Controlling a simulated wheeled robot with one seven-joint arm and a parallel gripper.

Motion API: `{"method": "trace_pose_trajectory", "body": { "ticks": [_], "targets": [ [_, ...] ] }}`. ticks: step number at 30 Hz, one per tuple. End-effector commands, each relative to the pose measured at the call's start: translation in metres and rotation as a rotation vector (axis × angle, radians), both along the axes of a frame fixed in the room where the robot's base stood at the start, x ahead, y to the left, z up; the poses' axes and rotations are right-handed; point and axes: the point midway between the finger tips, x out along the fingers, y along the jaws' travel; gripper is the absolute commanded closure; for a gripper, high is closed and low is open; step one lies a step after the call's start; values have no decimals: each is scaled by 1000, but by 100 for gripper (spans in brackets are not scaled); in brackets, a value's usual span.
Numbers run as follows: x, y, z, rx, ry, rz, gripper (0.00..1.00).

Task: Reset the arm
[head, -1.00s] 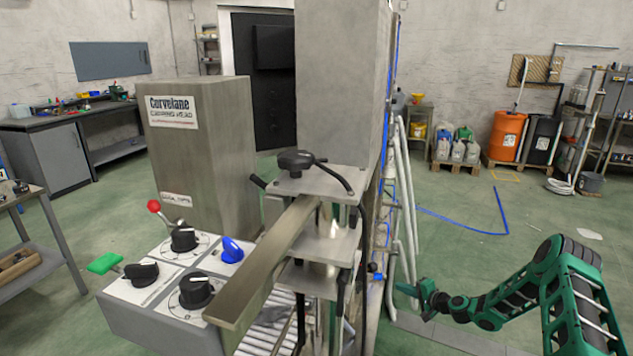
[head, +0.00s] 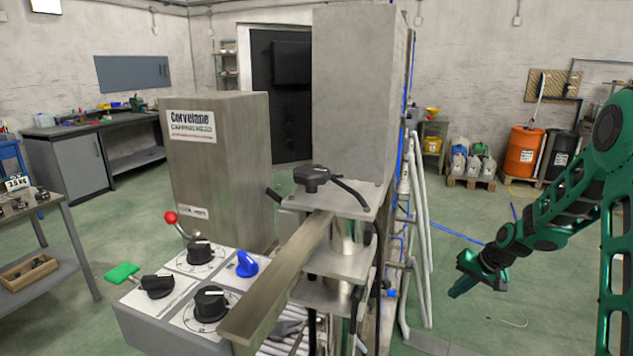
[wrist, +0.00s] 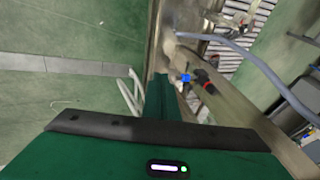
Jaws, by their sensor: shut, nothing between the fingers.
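My gripper (head: 463,277) is at the right in the head view, at the end of my green arm. It hangs over open floor to the right of the machine, apart from it. Its fingers are together and hold nothing. In the wrist view the green gripper body fills the bottom and a green finger (wrist: 163,98) points up towards the machine's side. My forearm rises to the right edge of the head view, where the upper part is cut off.
The grey machine (head: 360,90) stands at centre, with a control box (head: 165,325) of knobs and levers at left. Grey pipes (head: 420,225) run down its right side, near my gripper. Orange and black drums (head: 523,152) stand far right. The floor between is clear.

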Motion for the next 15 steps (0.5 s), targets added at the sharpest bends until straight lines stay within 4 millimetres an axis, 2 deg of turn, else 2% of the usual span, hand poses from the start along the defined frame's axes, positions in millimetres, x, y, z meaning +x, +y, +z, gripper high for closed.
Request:
{"method": "trace_pose_trajectory", "body": {
  "ticks": [1,3,8,15],
  "targets": [
    [-14,-3,17,-30,13,4,100],
    [-34,-7,34,-68,40,5,100],
    [-85,-17,72,-142,101,-1,100],
    [-169,-24,122,-223,183,-33,100]
  ]
}}
